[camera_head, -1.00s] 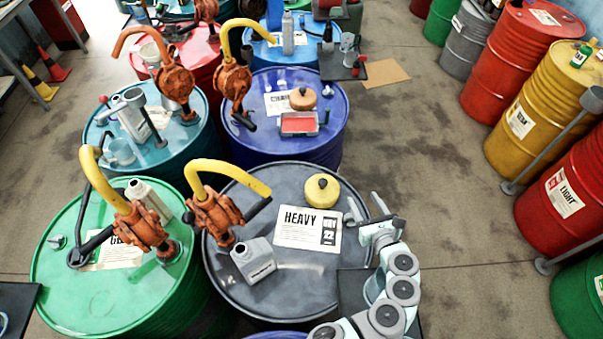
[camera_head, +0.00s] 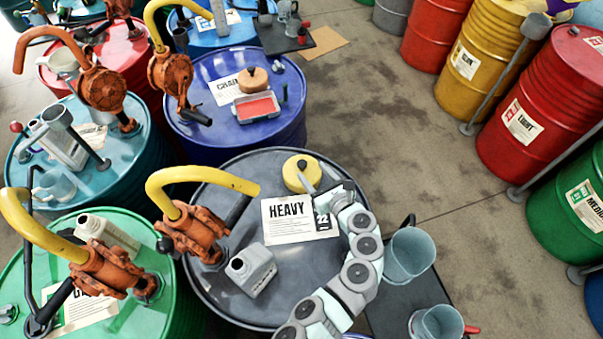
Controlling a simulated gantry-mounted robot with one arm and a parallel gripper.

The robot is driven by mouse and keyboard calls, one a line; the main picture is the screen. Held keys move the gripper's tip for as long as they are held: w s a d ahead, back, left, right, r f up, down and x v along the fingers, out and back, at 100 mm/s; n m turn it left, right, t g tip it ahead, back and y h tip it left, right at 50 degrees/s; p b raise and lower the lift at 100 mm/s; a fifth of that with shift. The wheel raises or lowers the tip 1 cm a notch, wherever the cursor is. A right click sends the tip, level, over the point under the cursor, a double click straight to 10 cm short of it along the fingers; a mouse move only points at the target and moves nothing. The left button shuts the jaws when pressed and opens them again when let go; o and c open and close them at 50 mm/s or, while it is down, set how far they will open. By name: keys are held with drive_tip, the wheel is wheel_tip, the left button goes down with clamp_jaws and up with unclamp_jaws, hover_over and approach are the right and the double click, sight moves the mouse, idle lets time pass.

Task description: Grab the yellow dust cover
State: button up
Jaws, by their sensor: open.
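The yellow dust cover (camera_head: 297,171) is a round yellow cap with a dark knob. It sits on the dark grey drum (camera_head: 215,290) near its far edge, behind the "HEAVY" label (camera_head: 287,217). My gripper (camera_head: 318,183) is open at the cover's right front side. One grey finger overlaps the cover in the picture; whether it touches cannot be told. Nothing shows between the fingers.
An orange hand pump with a yellow spout (camera_head: 195,235) and a grey jug (camera_head: 250,268) stand left on the same drum. A dark stand with clear measuring jugs (camera_head: 410,255) is right of it. A blue drum (camera_head: 290,125) is behind. Open floor lies to the right.

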sight(304, 165)
drive_tip(key=x, duration=0.5)
drive_tip(key=shift+w+a+f, duration=0.1)
drive_tip(key=shift+a+f, duration=0.05)
drive_tip(key=shift+a, duration=0.25)
drive_tip(key=shift+w+a+f, duration=0.2)
drive_tip(key=shift+w, duration=0.35)
drive_tip(key=shift+c, duration=0.3)
clamp_jaws()
